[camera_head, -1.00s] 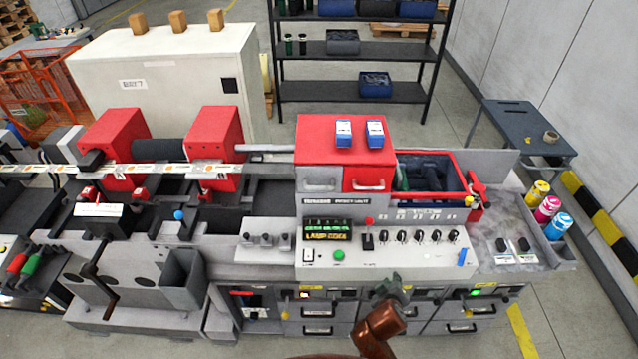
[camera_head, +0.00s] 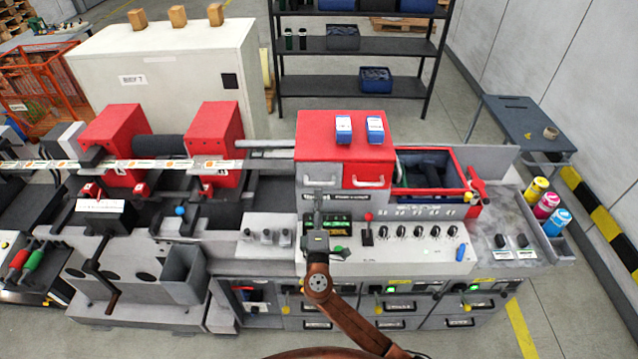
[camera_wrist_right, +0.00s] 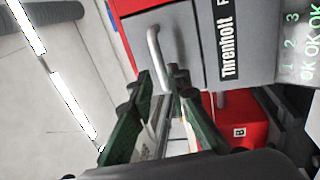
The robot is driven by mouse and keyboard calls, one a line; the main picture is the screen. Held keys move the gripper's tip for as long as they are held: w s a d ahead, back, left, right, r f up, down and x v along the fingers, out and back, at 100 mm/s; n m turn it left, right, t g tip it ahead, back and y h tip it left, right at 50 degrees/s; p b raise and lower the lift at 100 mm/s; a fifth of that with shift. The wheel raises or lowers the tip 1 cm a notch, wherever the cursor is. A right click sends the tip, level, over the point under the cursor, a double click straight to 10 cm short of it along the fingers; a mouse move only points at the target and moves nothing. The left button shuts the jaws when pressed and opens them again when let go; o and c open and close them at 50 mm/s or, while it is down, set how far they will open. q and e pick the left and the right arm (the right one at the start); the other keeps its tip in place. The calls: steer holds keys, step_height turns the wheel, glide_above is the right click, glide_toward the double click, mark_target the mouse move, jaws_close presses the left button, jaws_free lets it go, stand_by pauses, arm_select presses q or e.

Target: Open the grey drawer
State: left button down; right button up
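The grey drawer (camera_head: 311,176) is the left of two small fronts under the red housing, and its front looks flush. Its bar handle (camera_wrist_right: 166,45) shows in the right wrist view on the grey drawer front (camera_wrist_right: 190,45). My right gripper (camera_head: 318,200) is in front of and just below this drawer in the head view. In the right wrist view my right gripper (camera_wrist_right: 160,80) has its fingers apart, with the lower end of the handle close to the fingertips. I cannot tell whether they touch. My left gripper is out of view.
A red drawer (camera_head: 366,172) with its own handle is right beside the grey one. Below are the control panel (camera_head: 410,252) with several knobs and a red-tipped lever (camera_head: 368,228). An open red-rimmed bin (camera_head: 462,172) is to the right.

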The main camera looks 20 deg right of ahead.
mark_target(319, 184)
steer(key=p+x, duration=0.2)
steer(key=x, duration=0.4)
steer(key=shift+w, duration=0.1)
steer(key=shift+d, duration=0.1)
steer(key=shift+c, duration=0.6)
jaws_close()
